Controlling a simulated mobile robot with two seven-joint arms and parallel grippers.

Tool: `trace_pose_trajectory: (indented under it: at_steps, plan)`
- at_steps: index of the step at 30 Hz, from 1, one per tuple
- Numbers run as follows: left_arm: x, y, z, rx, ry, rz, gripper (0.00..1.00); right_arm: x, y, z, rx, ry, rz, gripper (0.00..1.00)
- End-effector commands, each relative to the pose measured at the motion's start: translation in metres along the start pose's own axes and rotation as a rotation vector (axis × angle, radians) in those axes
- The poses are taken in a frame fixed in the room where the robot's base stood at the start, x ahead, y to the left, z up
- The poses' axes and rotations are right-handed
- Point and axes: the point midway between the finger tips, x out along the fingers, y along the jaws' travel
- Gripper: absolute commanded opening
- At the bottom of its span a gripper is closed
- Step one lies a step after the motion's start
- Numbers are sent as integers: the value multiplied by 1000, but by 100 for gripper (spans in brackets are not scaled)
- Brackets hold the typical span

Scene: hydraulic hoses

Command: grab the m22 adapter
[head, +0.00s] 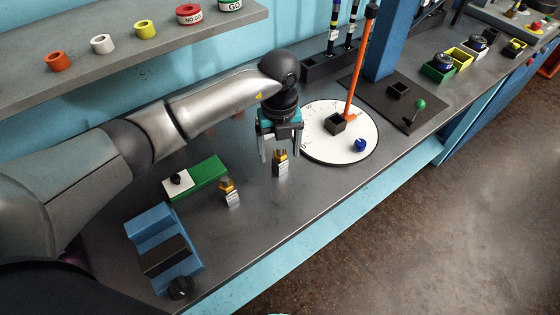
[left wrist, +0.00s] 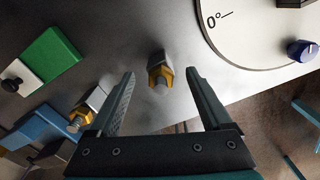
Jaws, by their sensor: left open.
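Two similar adapters with metal bodies, gold-coloured hex parts and pale labels stand on the grey bench. The labels are too small to read, so I cannot tell which is the M22. One adapter (head: 281,162) is at my left gripper (head: 280,150); the other adapter (head: 230,193) stands to its left and nearer. My left gripper points down, open and empty. In the left wrist view the first adapter (left wrist: 159,70) shows between the open fingertips (left wrist: 160,74), touching neither visibly. The second adapter (left wrist: 88,107) is outside the left finger. My right gripper is not in view.
A green-and-white block (head: 205,177) and a blue vise-like fixture (head: 160,240) stand left. A white round dial plate (head: 350,150) with an orange lever (head: 358,70) and a blue knob (head: 360,145) is close on the right. The bench front edge is near.

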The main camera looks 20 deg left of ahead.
Motion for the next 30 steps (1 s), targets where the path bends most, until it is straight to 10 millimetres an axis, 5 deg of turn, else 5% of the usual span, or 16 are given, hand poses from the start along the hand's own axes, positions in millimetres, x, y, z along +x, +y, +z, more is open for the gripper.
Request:
trace_pose_trajectory:
  at_steps: [6, 14, 30]
  plan:
    - [29, -1, -1, 0, 2, 0, 82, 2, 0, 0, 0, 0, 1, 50]
    - [32, -1, -1, 1, 0, 0, 82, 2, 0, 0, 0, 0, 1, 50]
    - [31, -1, -1, 0, 0, -1, 23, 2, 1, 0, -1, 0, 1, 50]
